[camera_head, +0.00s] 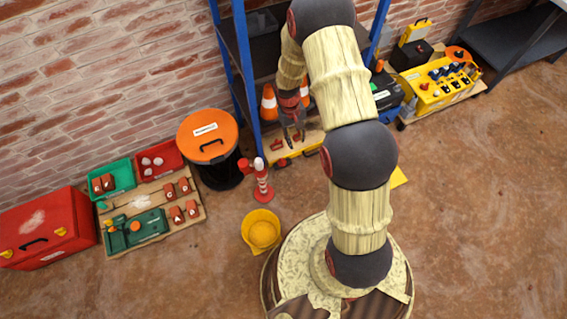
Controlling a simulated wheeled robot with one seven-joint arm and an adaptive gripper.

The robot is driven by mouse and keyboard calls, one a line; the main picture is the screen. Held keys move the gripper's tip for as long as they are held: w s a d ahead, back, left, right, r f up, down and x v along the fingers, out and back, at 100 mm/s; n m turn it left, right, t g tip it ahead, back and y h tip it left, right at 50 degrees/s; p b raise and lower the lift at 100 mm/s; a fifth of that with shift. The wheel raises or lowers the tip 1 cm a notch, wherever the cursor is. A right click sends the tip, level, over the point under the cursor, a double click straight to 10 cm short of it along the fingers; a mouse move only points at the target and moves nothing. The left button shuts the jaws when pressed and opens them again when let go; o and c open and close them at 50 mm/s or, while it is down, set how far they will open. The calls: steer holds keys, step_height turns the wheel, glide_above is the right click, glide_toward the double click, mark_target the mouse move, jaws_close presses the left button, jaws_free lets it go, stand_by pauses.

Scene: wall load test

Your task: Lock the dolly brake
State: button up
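A low wooden platform with dark wheels (408,121), which looks like a dolly, stands at the right by the wall and carries a yellow control box (432,95). No brake lever can be made out on it. My gripper (294,139) points down in front of the blue-framed shelf, left of the platform. Its two dark fingers look apart, with nothing seen between them. Below it lies a low yellow-edged board (302,149) with small red parts (276,145); whether any of them is a brake cannot be told. My arm hides part of the shelf area.
A red and white post (262,184) and a yellow bucket (261,232) stand on the floor left of my arm. A black bin with an orange lid (208,136), a board with trays (200,216) and a red toolbox (45,230) line the wall. The right floor is clear.

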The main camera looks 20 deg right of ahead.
step_height(320, 180, down, 33)
steer(key=w+d+t, duration=0.2)
steer(key=n+t+b, duration=0.1)
steer(key=t, duration=0.3)
glide_toward(283, 162)
steer(key=f, duration=0.2)
steer(key=shift+y, duration=0.4)
steer(key=b+x, duration=0.1)
steer(key=x, duration=0.1)
steer(key=b+x, duration=0.1)
steer(key=x, duration=0.1)
steer(key=b+x, duration=0.2)
steer(key=x, duration=0.1)
steer(key=shift+w+d+r, duration=0.1)
steer(key=shift+w+d, duration=0.15)
steer(key=shift+d, duration=0.1)
steer(key=shift+c, duration=1.2)
jaws_close()
